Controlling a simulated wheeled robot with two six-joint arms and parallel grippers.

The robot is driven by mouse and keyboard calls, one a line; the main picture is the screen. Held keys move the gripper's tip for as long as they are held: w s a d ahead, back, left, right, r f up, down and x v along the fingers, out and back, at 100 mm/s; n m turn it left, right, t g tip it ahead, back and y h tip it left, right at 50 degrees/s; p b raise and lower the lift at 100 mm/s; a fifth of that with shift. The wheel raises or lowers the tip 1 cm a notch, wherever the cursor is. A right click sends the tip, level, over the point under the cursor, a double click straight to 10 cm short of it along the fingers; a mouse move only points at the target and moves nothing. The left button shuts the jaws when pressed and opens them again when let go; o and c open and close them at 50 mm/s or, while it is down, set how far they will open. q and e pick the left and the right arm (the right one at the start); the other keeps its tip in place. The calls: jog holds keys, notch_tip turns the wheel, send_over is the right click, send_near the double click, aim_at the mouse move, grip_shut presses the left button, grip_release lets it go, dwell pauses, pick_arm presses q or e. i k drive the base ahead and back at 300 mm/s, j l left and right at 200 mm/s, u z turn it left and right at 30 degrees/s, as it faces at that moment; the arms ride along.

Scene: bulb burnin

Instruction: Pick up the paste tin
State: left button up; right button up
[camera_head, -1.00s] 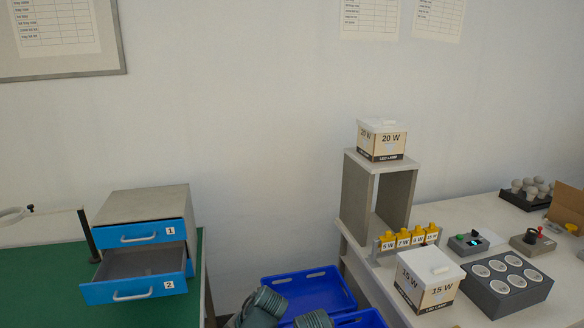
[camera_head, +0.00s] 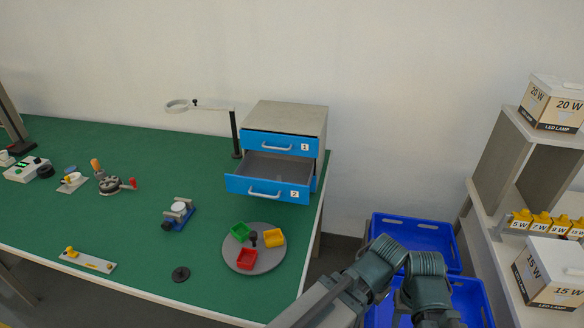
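I cannot make out for sure which thing is the paste tin. A flat black disc with a knob (camera_head: 180,274) lies near the bench's front. The drawer unit (camera_head: 290,120) stands at the bench's right end, with lower drawer 2 (camera_head: 266,189) pulled out and drawer 1 shut or nearly so. I see no clear tin inside the open drawer. Neither gripper shows; only grey links of my arms are at the bottom right of centre.
A round grey tray (camera_head: 240,262) holds green, yellow and red bins. A magnifier lamp (camera_head: 178,106) stands beside the drawers. Blue crates (camera_head: 420,230) sit in the gap between the bench and the right table, which bears lamp boxes (camera_head: 552,272). The bench's middle is mostly clear.

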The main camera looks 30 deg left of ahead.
aim_at(179, 207)
jog(key=u, duration=1.9)
jog(key=i+j, duration=0.1)
jog(key=j, duration=0.35)
jog(key=i+j, duration=0.1)
jog(key=j, duration=0.35)
jog(key=i+j, duration=0.15)
jog(key=j, duration=0.3)
jog(key=i+j, duration=0.1)
jog(key=j, duration=0.4)
jog(key=j+z, duration=0.15)
jog(key=z, duration=1.7)
